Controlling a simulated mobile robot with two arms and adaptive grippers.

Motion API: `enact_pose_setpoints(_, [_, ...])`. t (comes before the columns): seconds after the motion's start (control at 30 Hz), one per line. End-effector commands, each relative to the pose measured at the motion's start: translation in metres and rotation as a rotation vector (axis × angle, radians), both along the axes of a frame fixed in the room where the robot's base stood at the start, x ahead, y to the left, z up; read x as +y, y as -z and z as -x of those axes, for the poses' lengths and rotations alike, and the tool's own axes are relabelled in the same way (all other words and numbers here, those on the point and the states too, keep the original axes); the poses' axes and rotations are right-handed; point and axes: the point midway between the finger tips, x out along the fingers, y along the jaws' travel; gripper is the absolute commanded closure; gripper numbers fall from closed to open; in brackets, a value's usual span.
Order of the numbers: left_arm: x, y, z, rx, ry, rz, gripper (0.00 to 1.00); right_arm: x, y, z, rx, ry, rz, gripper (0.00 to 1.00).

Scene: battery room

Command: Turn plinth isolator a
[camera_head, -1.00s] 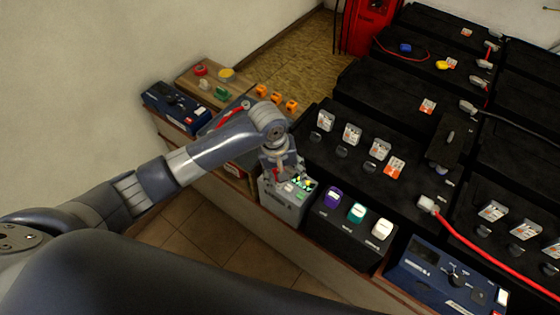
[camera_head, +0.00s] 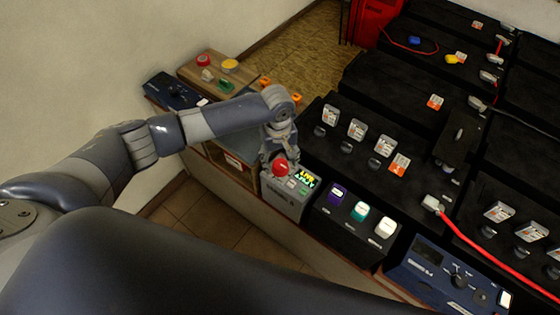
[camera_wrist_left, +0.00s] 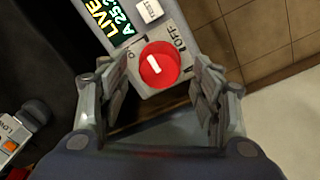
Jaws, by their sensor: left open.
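Plinth isolator a is a round red knob (camera_head: 280,168) on the front-left of a grey box (camera_head: 283,201) with a lit display. The left wrist view shows the knob (camera_wrist_left: 160,64) with a short white mark, between an ON label on its left and an OFF label on its upper right. My left gripper (camera_head: 279,152) is over the knob in the head view. In the left wrist view its fingers (camera_wrist_left: 158,78) are spread, one on each side of the knob. I cannot tell whether they touch it. My right gripper is out of view.
A black box with purple, teal and white switches (camera_head: 337,193) stands right of the grey box. A blue device (camera_head: 450,275) is farther right. Black battery blocks (camera_head: 350,165) lie behind. A wooden board with coloured buttons (camera_head: 215,72) is at the back left.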

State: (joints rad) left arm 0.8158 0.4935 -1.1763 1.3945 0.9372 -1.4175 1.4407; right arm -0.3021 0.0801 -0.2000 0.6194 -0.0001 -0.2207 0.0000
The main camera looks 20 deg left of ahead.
Motion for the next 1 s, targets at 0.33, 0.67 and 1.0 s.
enact_pose_setpoints(0.33, [0.0, 0.018, 0.0, -0.001, 0.001, 0.0, 0.41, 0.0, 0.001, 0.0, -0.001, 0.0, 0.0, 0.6])
enact_pose_setpoints(0.67, [0.0, 0.017, 0.0, -0.001, 0.001, 0.0, 0.84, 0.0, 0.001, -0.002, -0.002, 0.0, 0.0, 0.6])
enact_pose_setpoints(1.0, [-0.001, 0.015, 0.0, 0.0, 0.021, 0.0, 0.86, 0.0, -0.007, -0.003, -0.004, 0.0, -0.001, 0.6])
